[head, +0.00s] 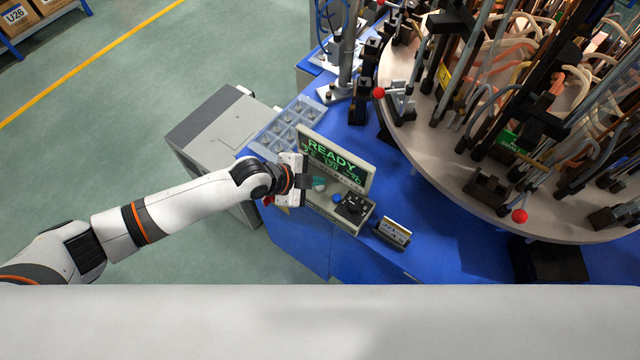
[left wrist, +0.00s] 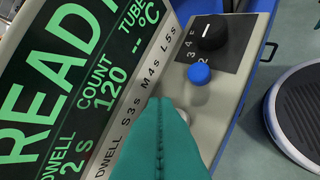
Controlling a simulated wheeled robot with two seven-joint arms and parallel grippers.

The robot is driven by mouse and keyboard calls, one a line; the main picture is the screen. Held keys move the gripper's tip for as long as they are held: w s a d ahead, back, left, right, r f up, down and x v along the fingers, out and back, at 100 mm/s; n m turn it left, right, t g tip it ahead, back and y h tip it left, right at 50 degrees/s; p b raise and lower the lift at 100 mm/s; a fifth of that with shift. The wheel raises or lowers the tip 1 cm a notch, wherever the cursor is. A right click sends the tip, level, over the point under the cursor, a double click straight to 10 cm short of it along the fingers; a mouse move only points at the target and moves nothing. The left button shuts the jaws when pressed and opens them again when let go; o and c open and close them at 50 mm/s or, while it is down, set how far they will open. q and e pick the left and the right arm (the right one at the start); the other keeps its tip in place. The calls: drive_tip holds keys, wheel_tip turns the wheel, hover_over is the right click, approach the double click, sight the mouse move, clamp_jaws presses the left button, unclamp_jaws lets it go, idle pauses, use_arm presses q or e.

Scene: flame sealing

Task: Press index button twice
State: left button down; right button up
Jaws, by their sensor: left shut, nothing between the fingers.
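The control box shows in the head view with a lit green screen (head: 335,162) reading READY; the left wrist view shows the screen (left wrist: 75,75) close up, with COUNT 120 and DWELL 2 s. On its sloping panel are a blue button (left wrist: 199,73) and a black knob (left wrist: 209,34), also seen in the head view as the blue button (head: 336,198) and knob (head: 352,207). My left gripper (left wrist: 160,104) has its teal fingers shut and empty, over the panel beside the blue button. The fingers hide part of the panel; no label marks the index button. My right gripper is out of view.
A large round turntable (head: 440,195) crowded with tubes and fixtures fills the right. The blue tabletop (head: 375,265) is bare in front.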

use_arm(q)
drive_tip(key=shift+f, duration=0.1)
idle(0.5)
drive_tip(key=shift+f+b, duration=0.3)
drive_tip(key=shift+b, duration=0.05)
